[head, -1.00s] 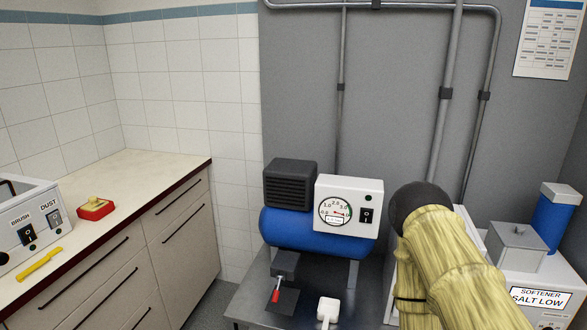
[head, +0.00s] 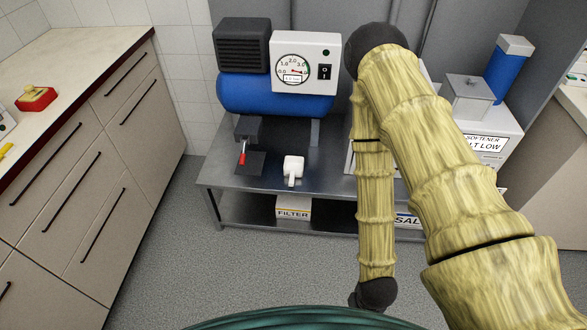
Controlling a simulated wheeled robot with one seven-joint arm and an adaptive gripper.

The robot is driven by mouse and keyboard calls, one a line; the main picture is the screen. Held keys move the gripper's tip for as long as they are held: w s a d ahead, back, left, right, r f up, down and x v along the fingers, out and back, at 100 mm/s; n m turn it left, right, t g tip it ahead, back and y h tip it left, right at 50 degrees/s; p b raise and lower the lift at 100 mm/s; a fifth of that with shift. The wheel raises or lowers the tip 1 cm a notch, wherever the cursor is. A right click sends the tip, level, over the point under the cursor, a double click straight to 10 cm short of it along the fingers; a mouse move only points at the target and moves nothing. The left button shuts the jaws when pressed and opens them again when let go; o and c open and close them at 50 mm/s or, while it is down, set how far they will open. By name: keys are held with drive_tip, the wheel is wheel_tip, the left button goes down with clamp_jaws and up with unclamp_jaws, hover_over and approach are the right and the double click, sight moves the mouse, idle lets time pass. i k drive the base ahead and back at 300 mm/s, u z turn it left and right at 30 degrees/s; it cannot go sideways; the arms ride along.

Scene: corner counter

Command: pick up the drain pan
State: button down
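A small white square pan-like piece with a short handle (head: 293,169) lies on the metal bench; it may be the drain pan. Its handle points toward the front edge. To its left, a dark flat square (head: 250,163) lies below the compressor's red-handled valve (head: 243,153); I cannot tell whether this is a pan or a mark. Nothing touches the white piece. My gripper is not visible; only my arm's links show, bent down in front of the bench's right part and hiding some of it.
The metal bench (head: 225,175) carries a blue compressor (head: 275,97) with a gauge box (head: 306,63). A filter box (head: 293,208) sits on its lower shelf. A softener unit (head: 485,143) stands right. Drawers (head: 105,150) line the left. The floor ahead is clear.

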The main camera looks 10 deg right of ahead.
sight(294, 166)
drive_tip(key=u, duration=0.5)
drive_tip(key=k, duration=0.65)
drive_tip(key=u, duration=0.8)
drive_tip(key=i, duration=0.95)
drive_tip(key=z, duration=0.4)
drive_tip(key=i, duration=0.85)
drive_tip(key=z, duration=1.1)
drive_tip(key=i, duration=0.4)
drive_tip(key=z, duration=0.4)
